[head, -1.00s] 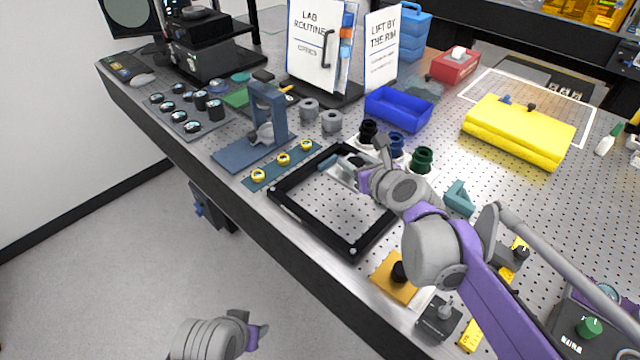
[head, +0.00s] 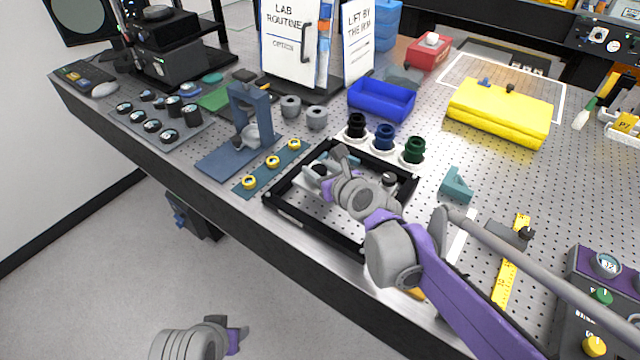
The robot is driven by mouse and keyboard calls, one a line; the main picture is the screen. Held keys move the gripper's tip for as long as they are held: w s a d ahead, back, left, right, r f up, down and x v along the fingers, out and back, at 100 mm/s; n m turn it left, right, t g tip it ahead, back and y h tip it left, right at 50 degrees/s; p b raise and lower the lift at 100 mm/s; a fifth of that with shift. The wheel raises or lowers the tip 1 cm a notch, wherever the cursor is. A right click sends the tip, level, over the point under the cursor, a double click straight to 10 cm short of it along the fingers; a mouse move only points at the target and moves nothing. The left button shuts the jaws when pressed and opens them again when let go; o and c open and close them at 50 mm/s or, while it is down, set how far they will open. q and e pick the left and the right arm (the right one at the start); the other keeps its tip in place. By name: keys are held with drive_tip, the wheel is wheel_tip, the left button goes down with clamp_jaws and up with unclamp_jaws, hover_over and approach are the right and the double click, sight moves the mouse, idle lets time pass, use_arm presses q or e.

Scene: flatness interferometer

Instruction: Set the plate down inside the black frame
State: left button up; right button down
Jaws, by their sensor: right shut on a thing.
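The black frame (head: 312,228) lies on the perforated bench top near its front edge. My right gripper (head: 325,174) reaches in from the right over the frame's opening. It is shut on the plate (head: 311,186), a pale grey piece mostly hidden behind my gripper and wrist. The plate's visible part lies within the frame's outline; I cannot tell whether it touches the bench. My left gripper (head: 236,336) hangs low over the floor, away from the bench; its jaws are not clear.
Black, blue and green knobbed pieces (head: 384,137) stand just behind the frame. A strip with yellow rings (head: 273,162) and a blue stand (head: 248,125) are left of it. A teal angle block (head: 456,185) lies to the right. A blue bin (head: 382,98) is farther back.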

drive_tip(key=shift+f, duration=2.25)
drive_tip(key=shift+b, duration=0.3)
drive_tip(key=shift+f, duration=0.2)
drive_tip(key=shift+c, duration=1.9)
unclamp_jaws()
drive_tip(key=shift+r, duration=0.15)
drive_tip(key=shift+s+r, duration=0.1)
drive_tip(key=shift+r, duration=0.05)
drive_tip(key=p+v, duration=0.1)
drive_tip(key=v, duration=1)
drive_tip(key=shift+s+d+r, duration=0.2)
drive_tip(key=shift+s+d, duration=0.05)
drive_tip(key=shift+s, duration=0.05)
